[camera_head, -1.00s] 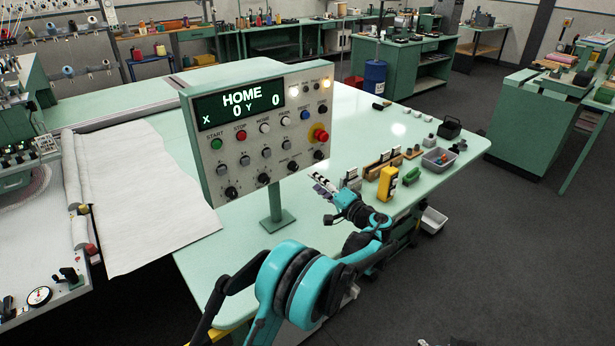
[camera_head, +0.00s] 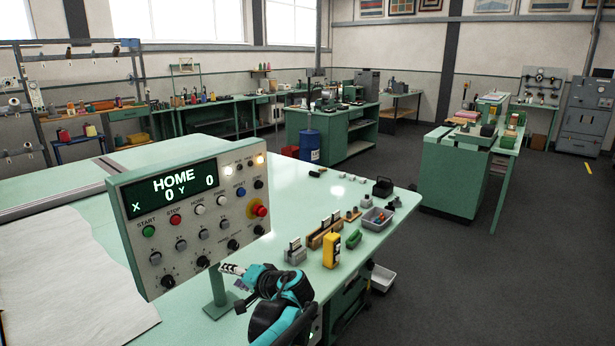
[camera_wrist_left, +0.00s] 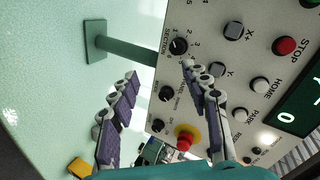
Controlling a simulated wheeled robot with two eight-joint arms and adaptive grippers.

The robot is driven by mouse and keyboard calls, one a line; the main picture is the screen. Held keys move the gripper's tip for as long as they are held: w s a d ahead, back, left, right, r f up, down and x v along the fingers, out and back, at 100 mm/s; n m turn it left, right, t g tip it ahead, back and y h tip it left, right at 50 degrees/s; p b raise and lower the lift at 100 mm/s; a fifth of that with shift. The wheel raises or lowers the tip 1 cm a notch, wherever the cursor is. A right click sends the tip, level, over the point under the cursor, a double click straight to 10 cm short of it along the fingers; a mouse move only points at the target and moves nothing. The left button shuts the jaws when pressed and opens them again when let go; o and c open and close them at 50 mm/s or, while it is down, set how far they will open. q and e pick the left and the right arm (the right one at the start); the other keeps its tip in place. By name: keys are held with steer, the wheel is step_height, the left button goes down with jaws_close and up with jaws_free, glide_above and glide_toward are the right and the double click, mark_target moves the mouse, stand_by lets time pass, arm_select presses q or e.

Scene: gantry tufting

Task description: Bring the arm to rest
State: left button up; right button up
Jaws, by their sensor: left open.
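My left arm (camera_head: 280,306) comes in low in the head view, in front of the control panel. My left gripper (camera_head: 236,277) is beside the panel's post, over the pale green table, and looks empty. In the left wrist view its two fingers (camera_wrist_left: 160,100) are spread apart with nothing between them. My right gripper is in neither view.
On the table (camera_head: 330,187) stand a yellow device (camera_head: 331,250), a green object (camera_head: 354,239) and a grey bin (camera_head: 377,219) along the right edge. White cloth (camera_head: 60,280) lies at the left. A blue drum (camera_head: 309,146) stands behind.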

arm_select(q)
steer(key=s+a+f+n+g+h, duration=0.15)
steer(key=s+h, duration=0.35)
steer(key=s, duration=1)
steer(key=s+d+f+n+h, duration=0.1)
steer(key=s+d+f+h, duration=0.1)
steer(key=s, duration=0.6)
steer(key=s+d+f+h, duration=0.2)
steer(key=s+f+h, duration=0.1)
steer(key=s, duration=0.6)
steer(key=shift+d+f+n, duration=0.35)
steer(key=shift+d+f, duration=0.05)
steer(key=shift+f, duration=0.15)
